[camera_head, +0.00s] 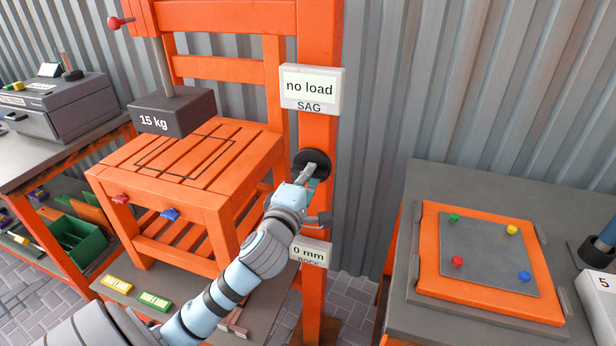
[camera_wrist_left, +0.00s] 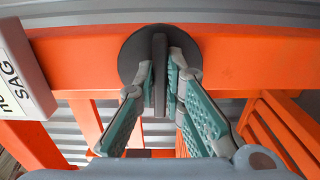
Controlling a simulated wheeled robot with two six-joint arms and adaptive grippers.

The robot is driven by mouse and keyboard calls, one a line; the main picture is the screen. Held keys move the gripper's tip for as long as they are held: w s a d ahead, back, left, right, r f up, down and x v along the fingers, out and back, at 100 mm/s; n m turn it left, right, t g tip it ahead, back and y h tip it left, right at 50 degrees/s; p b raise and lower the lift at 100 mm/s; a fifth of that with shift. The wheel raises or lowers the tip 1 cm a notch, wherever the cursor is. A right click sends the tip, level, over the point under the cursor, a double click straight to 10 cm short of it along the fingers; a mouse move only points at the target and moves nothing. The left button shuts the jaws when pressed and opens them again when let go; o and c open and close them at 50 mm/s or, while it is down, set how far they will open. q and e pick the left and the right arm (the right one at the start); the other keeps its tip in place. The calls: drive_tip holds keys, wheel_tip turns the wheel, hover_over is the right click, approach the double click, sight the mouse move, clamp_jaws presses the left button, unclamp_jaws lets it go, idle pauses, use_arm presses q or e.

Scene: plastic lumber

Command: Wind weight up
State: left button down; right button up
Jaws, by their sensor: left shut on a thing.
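The dark grey 15 kg weight (camera_head: 172,112) hangs from a rod above the orange slatted chair seat (camera_head: 222,150), apart from it. A black round knob (camera_head: 312,160) with a raised bar sits on the orange post (camera_head: 318,75). My left gripper (camera_head: 308,178) is at this knob. In the left wrist view the left gripper (camera_wrist_left: 159,85) is shut on the bar across the knob (camera_wrist_left: 135,55), one finger on each side. A sign above reads "no load" SAG (camera_head: 311,88). A sign below reads "0 mm" (camera_head: 309,252). My right gripper is not in view.
A grey bench (camera_head: 470,180) at the right carries an orange board (camera_head: 432,250) with several coloured pegs. A grey case (camera_head: 60,105) stands on the left bench. Yellow and green blocks (camera_head: 153,300) lie on a low shelf under the chair.

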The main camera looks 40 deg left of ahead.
use_arm(q)
drive_tip(key=shift+r, duration=0.2)
drive_tip(key=c, duration=1.7)
unclamp_jaws()
drive_tip(key=shift+w+f, duration=0.15)
drive_tip(key=v, duration=0.7)
drive_tip(key=shift+s+d, duration=0.1)
drive_tip(key=shift+s, duration=0.15)
drive_tip(key=shift+f, duration=0.1)
